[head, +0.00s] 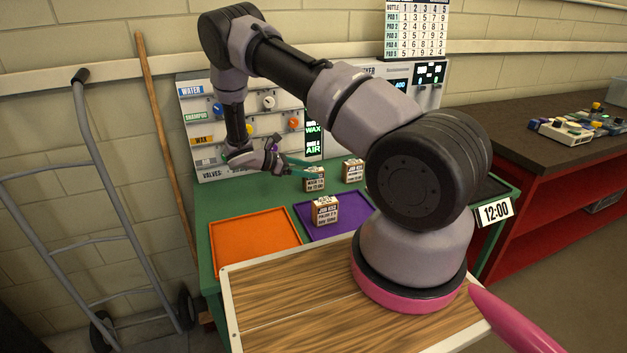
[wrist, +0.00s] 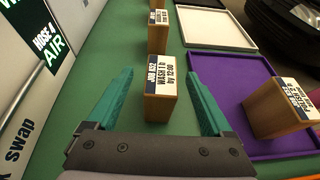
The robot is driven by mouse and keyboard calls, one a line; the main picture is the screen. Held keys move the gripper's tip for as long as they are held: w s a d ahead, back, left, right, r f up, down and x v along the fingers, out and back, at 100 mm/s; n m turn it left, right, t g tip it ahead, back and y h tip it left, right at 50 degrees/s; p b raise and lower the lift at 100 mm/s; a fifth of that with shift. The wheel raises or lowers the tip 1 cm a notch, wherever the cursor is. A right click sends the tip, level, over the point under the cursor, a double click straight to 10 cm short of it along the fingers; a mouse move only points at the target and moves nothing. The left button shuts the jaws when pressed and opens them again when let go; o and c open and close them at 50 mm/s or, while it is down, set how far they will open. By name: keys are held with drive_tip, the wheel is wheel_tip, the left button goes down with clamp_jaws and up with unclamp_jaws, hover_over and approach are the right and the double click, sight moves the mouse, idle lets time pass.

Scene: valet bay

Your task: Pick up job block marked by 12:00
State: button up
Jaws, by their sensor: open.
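A wooden job block (wrist: 160,107) has a white label whose print includes "WASH 1" and "by 12:00". It stands upright on the green bench, between the two teal fingers of my gripper (wrist: 160,73), with a gap on each side. In the head view this block (head: 314,184) is at my gripper (head: 307,168), left of the middle of the bench. My gripper is open and holds nothing. Another job block (head: 325,213) stands on the purple tray; it also shows at the right in the wrist view (wrist: 272,112). Another block (head: 353,172) stands further right.
The orange tray (head: 252,241) is empty. The purple tray (head: 351,214) lies beside it, and a white tray (wrist: 220,29) lies beyond. A valve panel (head: 190,120) stands behind the bench. A "12:00" sign (head: 494,211) is at the right.

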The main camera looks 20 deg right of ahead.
sight(321, 172)
drive_tip(key=x, duration=0.5)
drive_tip(key=shift+s+d+f, duration=0.1)
drive_tip(key=shift+d, duration=0.1)
clamp_jaws()
